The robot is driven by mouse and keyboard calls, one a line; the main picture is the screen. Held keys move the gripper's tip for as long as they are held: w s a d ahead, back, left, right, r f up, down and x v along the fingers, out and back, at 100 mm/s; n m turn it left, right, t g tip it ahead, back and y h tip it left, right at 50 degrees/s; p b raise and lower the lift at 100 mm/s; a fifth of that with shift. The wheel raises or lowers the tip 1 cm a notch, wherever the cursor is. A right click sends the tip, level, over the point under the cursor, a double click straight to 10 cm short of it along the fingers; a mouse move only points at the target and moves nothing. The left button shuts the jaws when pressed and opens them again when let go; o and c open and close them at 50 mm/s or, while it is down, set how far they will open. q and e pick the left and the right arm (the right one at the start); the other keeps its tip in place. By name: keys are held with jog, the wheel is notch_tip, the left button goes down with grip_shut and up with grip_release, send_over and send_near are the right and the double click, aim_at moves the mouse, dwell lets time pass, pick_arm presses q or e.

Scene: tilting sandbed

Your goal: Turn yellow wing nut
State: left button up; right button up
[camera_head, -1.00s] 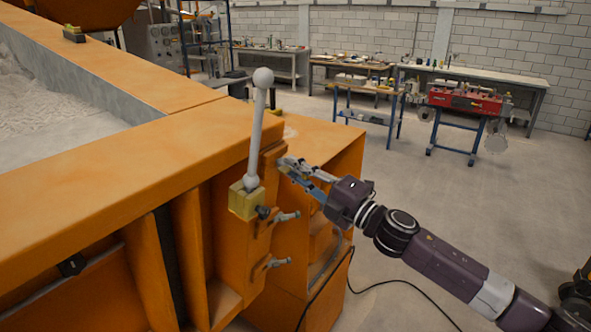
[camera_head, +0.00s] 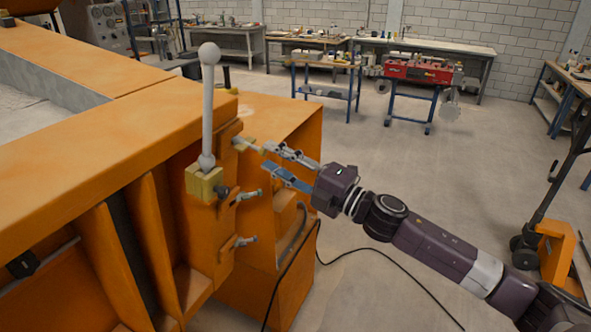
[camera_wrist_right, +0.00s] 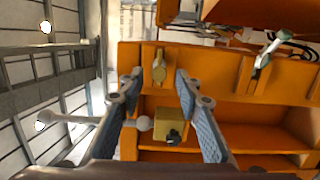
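The yellow wing nut (camera_head: 245,144) sits on the side of the orange sandbed frame, right of the grey ball-ended lever (camera_head: 207,105). In the right wrist view the wing nut (camera_wrist_right: 159,67) stands upright against the orange panel. My right gripper (camera_head: 273,163) is open and empty. Its fingertips point at the panel, just right of the wing nut in the head view. In the right wrist view the wing nut appears between the two spread fingers (camera_wrist_right: 155,82), beyond their tips. I see no contact. My left gripper is not in view.
A yellow block (camera_head: 205,184) holds the lever's base close to my right gripper. Grey clamp handles (camera_head: 247,196) stick out below it. A black cable (camera_head: 318,255) hangs from the orange frame.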

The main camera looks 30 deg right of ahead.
jog(key=v, duration=0.5)
jog(key=shift+s+d, duration=0.15)
jog(key=shift+s, duration=0.1)
jog(key=shift+f, duration=0.15)
